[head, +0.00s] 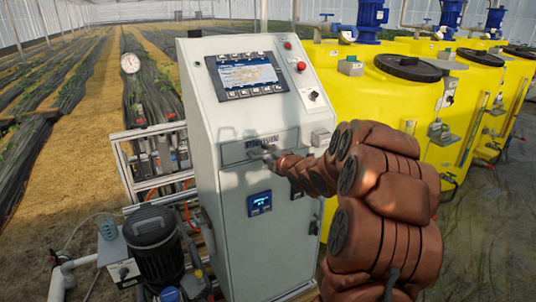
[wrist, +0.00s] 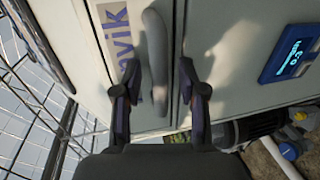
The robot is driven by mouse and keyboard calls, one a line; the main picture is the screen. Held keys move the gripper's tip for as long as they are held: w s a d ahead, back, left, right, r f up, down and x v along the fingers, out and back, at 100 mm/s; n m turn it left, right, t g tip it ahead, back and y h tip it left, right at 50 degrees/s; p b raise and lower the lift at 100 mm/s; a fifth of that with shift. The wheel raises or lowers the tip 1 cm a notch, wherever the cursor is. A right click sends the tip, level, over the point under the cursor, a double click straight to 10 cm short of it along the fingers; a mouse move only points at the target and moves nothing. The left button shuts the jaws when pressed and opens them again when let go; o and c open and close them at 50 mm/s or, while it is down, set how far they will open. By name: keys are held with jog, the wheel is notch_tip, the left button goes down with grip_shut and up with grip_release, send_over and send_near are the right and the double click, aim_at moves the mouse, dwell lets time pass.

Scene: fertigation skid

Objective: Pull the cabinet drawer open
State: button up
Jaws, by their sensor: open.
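The grey-white control cabinet (head: 228,195) stands in the middle of the head view. Its shallow drawer (head: 233,154) is a flat front panel below the screen and looks closed flush. In the wrist view the drawer front (wrist: 112,35) carries a dark blue label, partly hidden. A grey bar handle (wrist: 155,50) runs along the drawer front. My gripper (head: 262,151) is at the drawer front in the head view, where the handle is hard to make out. In the wrist view my gripper (wrist: 159,68) is open, with one finger on each side of the handle and gaps visible.
A screen panel (head: 247,75) and red buttons are above the drawer; a small blue display (head: 259,203) is below. Yellow tanks (head: 365,95) stand close on the right. A black motor (head: 154,245) and a pipe frame (head: 125,165) are left of the cabinet.

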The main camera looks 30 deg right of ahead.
jog(key=shift+c, duration=0.2)
grip_shut()
dwell(0.6)
